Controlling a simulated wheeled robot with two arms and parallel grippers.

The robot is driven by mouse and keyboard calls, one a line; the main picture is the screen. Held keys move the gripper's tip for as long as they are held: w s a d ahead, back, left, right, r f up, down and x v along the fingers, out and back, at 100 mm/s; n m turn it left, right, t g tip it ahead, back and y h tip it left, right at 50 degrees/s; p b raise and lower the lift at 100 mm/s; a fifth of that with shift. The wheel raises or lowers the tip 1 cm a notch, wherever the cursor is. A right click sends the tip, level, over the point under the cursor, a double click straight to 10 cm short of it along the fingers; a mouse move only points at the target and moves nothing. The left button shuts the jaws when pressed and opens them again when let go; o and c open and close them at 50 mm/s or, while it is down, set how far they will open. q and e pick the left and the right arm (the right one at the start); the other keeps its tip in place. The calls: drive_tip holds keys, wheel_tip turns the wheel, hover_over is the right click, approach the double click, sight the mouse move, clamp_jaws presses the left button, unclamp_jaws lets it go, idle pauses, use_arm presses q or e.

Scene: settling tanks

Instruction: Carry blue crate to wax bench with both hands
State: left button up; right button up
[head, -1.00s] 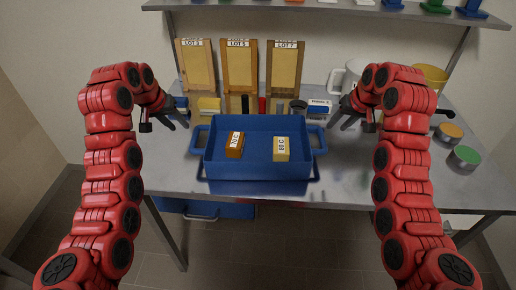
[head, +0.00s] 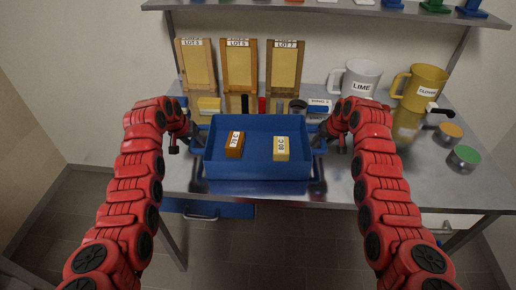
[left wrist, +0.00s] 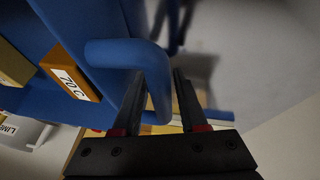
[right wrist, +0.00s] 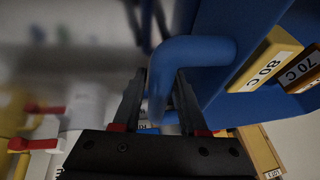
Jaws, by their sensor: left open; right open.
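The blue crate (head: 258,168) stands on the metal bench, holding an orange block marked 70 C (head: 235,144) and a yellow block marked 80 C (head: 281,149). My left gripper (head: 198,144) is open at the crate's left handle. In the left wrist view the blue handle (left wrist: 130,55) lies between its open fingers. My right gripper (head: 320,145) is open at the right handle. In the right wrist view that handle (right wrist: 195,50) lies between its open fingers. Whether the fingers touch the handles cannot be told. No label in view names a wax bench.
Lot boards (head: 240,66) stand behind the crate. A white LIME mug (head: 358,80) and a yellow mug (head: 420,88) stand at the back right. Round tins with orange (head: 451,130) and green (head: 467,154) tops sit at the right. A shelf (head: 330,8) runs above.

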use_arm(q)
drive_tip(key=shift+w+d+f, duration=0.1)
drive_tip(key=shift+w+f, duration=0.1)
drive_tip(key=shift+f, duration=0.45)
use_arm(e)
drive_tip(key=shift+x, duration=0.8)
use_arm(q)
drive_tip(key=shift+c, duration=0.2)
use_arm(e)
drive_tip(key=shift+s, duration=0.1)
drive_tip(key=shift+c, duration=0.2)
use_arm(q)
clamp_jaws()
use_arm(e)
clamp_jaws()
